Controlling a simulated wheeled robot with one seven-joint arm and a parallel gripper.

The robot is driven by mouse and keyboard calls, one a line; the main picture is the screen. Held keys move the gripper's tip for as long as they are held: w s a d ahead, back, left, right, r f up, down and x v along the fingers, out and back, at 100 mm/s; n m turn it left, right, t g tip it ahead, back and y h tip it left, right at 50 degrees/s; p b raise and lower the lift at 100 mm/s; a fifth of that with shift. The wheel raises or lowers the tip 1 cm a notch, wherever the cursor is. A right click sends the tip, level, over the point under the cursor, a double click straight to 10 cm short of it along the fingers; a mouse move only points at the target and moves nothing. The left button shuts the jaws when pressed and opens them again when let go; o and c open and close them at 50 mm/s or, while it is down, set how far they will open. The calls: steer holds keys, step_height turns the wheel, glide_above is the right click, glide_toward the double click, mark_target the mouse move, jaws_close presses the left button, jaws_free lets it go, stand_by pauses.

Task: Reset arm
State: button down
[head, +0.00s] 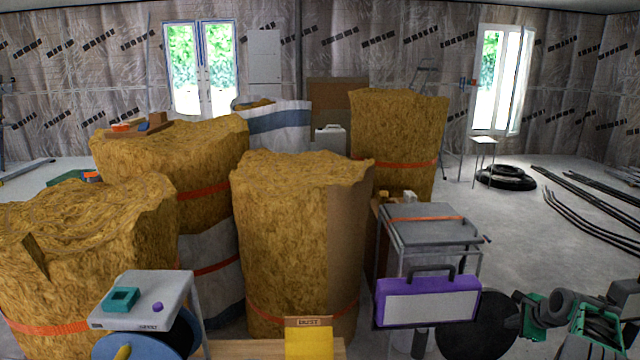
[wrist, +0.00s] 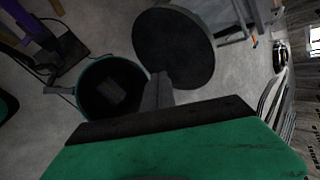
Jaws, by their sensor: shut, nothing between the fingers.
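My gripper (wrist: 157,92) shows in the wrist view as a short dark grey pair of fingers, closed together, past the black edge of a broad green body. Nothing shows between the fingers. It points over the grey floor, with a round black disc and a green-rimmed dark round thing beyond it. In the head view, green and dark grey parts at the lower right edge look like the end of my arm; the fingertips cannot be made out there. No contact with any object is visible.
A purple-framed panel with a handle (head: 428,302) stands beside the black disc (head: 482,325), near a grey metal table (head: 428,228). Tall insulation rolls (head: 290,240) fill the left and middle. Black pipes (head: 590,208) lie on the right floor. Open floor (head: 530,240) lies at the right.

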steer(key=s+a+f+n+g+y, duration=0.1)
steer(key=s+a+f+n+g, duration=0.25)
steer(key=s+f+n, duration=0.55)
steer(key=s+a+f+n+g+y, duration=0.2)
steer(key=s+a+f+g, duration=0.15)
steer(key=s+a, duration=0.65)
steer(key=s+a+r+n+g+h+p, duration=0.15)
steer(key=s+a+r+n, duration=0.25)
steer(key=s+a+r, duration=0.55)
steer(key=s+a+r+n+h+p, duration=0.1)
steer(key=s+a+r+n+p, duration=0.25)
steer(key=a+r, duration=0.6)
steer(key=w+a+r+n+t+p, duration=0.1)
steer(key=w+a+r+n+t, duration=0.1)
steer(key=a+r, duration=0.3)
steer(key=w+a+r+n+t+p, duration=0.1)
steer(key=w+a+r+n+t, duration=0.1)
steer(key=a+r, duration=0.4)
steer(key=shift+a+r+n, duration=0.15)
steer(key=shift+a+n, duration=0.3)
steer(key=shift+a, duration=0.75)
steer(key=shift+d, duration=0.15)
